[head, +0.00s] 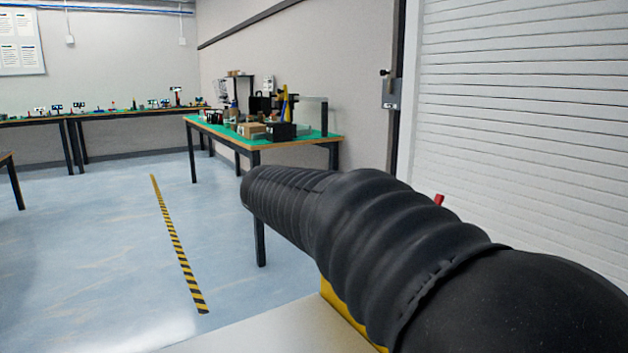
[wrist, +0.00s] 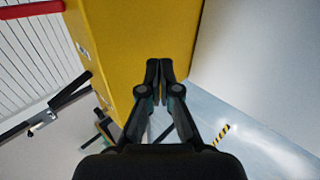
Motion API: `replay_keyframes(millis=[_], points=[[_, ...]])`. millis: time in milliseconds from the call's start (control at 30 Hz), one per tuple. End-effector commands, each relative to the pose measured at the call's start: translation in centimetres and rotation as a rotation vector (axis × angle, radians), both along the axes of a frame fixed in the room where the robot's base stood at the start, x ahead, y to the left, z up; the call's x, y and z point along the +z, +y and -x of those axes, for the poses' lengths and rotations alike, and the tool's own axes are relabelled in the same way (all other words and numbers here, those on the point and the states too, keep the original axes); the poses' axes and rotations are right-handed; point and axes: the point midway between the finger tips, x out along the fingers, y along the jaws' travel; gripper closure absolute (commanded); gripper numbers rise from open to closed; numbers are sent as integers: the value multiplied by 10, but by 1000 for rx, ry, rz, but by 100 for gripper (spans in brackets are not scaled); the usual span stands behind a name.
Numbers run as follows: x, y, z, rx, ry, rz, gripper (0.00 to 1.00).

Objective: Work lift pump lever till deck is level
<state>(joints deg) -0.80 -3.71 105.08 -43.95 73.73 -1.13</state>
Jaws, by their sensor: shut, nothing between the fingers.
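My gripper (wrist: 160,68) is shut and empty in the wrist view, its fingertips together in front of a yellow housing (wrist: 125,45). I cannot tell whether they touch it. A red bar (wrist: 30,9), perhaps the pump lever, runs across the top left corner of the wrist view, apart from my fingers. In the head view a small red tip (head: 438,199) shows behind my arm, and a strip of the yellow housing (head: 342,306) shows below it. A pale flat surface, perhaps the deck (head: 250,332), lies at the bottom. My arm hides my gripper and most of the housing there.
A green-topped workbench (head: 318,142) with boxes and tools stands beyond my arm. Longer benches line the back wall. A white roller shutter (head: 530,120) closes the right side. The blue floor around the striped tape (head: 178,245) is clear.

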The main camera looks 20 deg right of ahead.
Motion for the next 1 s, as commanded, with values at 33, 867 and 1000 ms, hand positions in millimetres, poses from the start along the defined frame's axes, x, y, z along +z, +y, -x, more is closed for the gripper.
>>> replay_keyframes(millis=[33, 867, 1000], points=[[6, -9, -21, -7, 27, 61, 100], [60, -59, -223, -196, 185, 886, 100], [61, -59, -225, -201, 185, 898, 100]])
